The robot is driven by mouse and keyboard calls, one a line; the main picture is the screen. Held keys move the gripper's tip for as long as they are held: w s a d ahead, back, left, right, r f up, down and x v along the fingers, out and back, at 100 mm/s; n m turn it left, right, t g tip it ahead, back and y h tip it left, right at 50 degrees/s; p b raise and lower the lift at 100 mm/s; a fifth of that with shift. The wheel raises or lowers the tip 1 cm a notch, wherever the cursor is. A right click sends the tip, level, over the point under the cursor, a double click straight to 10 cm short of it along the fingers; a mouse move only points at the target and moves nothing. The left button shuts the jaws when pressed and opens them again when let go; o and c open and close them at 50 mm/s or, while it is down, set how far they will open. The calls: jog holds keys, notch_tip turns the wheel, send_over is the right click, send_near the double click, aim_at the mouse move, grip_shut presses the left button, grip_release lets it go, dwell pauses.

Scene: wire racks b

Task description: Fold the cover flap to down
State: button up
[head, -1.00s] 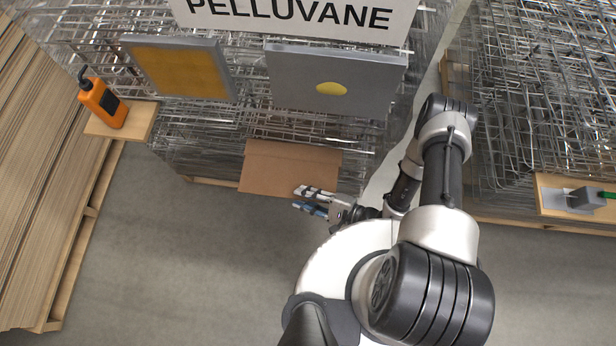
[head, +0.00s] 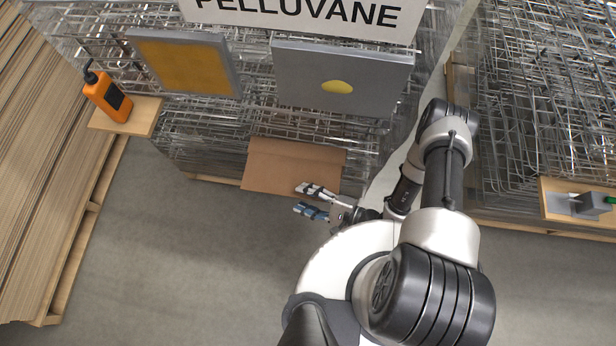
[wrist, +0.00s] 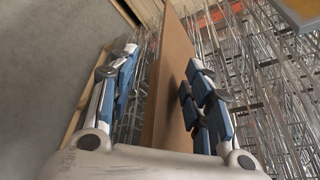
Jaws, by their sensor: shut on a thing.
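The cover flap (head: 290,165) is a flat brown panel low on the front of the middle wire rack, just above the floor in the head view. My gripper (head: 300,198) is at its lower right edge, with one finger over the panel and the other in front of it. In the wrist view the flap (wrist: 172,80) stands as a brown sheet between the two blue-padded fingers of my gripper (wrist: 161,58). My gripper is shut on the flap; the exact contact of the pads is hard to see.
A grey panel with a yellow oval (head: 345,65) and a grey-framed orange panel (head: 185,65) hang above. An orange handheld device (head: 106,97) stands on a wooden shelf at left. A second wire rack (head: 560,90) is at right. Floor (head: 190,260) is clear at lower left.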

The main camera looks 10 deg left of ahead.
jog(key=shift+w+d+f, duration=0.25)
jog(key=shift+w+f, duration=0.05)
jog(key=shift+f, duration=0.2)
jog(key=shift+c, duration=0.2)
jog(key=shift+r, duration=0.35)
notch_tip(320, 180, up, 9)
jog(key=shift+s+a+r, duration=0.1)
jog(key=shift+s+a, duration=0.05)
jog(key=shift+r, duration=0.6)
jog(key=shift+s+a, duration=0.1)
jog(key=shift+c, duration=0.6)
